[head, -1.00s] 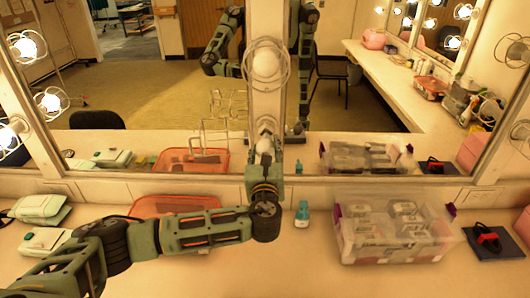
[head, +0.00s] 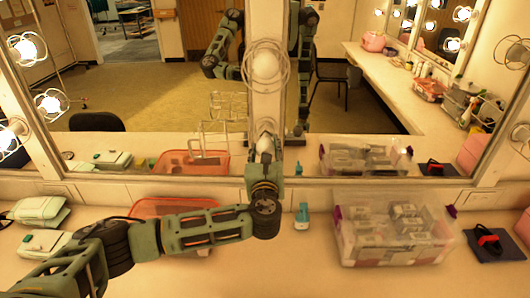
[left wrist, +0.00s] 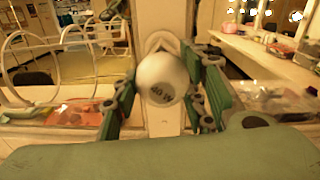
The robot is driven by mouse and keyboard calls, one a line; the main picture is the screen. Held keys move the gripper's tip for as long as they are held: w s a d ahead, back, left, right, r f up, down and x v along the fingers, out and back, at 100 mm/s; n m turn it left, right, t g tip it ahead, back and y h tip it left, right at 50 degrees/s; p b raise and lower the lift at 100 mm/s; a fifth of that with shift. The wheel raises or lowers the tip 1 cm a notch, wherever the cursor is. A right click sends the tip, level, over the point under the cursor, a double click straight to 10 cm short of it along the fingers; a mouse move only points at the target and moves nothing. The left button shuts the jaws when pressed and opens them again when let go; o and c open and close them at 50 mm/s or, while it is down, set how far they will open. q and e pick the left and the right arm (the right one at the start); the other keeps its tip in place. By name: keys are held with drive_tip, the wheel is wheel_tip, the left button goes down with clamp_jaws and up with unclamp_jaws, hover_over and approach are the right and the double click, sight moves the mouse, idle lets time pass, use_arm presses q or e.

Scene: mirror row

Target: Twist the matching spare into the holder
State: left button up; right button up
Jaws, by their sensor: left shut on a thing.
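My left gripper (head: 266,152) is raised against the post between the two mirrors. It is shut on a white round bulb (left wrist: 163,78), which also shows between the fingers in the head view (head: 266,138). In the left wrist view the bulb carries a dark print that looks like "40 W". The pale holder (left wrist: 161,42) on the post shows just behind the bulb. The bulb is in line with it, but I cannot tell how far it is seated. My right gripper is not in view.
Another bulb in a wire guard (head: 266,65) sits higher on the post. White wire loops (left wrist: 50,62) stand left of my gripper. On the counter are a clear bin of small boxes (head: 393,245), a teal bottle (head: 302,218), a red tray (head: 150,207) and pale green cases (head: 40,208).

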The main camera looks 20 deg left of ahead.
use_arm(q)
drive_tip(key=shift+b+x, duration=0.35)
drive_tip(key=shift+x, duration=0.9)
idle(0.8)
drive_tip(key=shift+r+m+p, duration=0.1)
drive_tip(key=shift+m+p, duration=2.3)
drive_tip(key=shift+p, duration=0.55)
